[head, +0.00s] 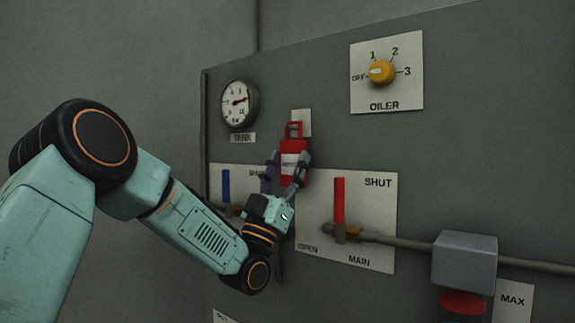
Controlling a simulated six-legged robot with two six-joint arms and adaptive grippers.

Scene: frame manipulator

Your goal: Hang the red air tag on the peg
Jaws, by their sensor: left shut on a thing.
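The red air tag (294,147) has a white band and an open loop at its top. It is upright in front of the grey panel, in the middle of the head view. My left gripper (285,168) is shut on the tag's lower part, one finger on each side. A small white plate (304,121) on the panel shows behind the tag's loop. The peg is not clearly visible; the tag may hide it. I cannot tell whether the loop is around anything. My right gripper is out of view.
The panel (310,75) carries a round gauge (239,104), a yellow oiler knob (382,72), a blue lever (226,186) and a red lever (339,200). A pipe (398,243) runs right to a grey box (464,260) with a red button (462,302) below.

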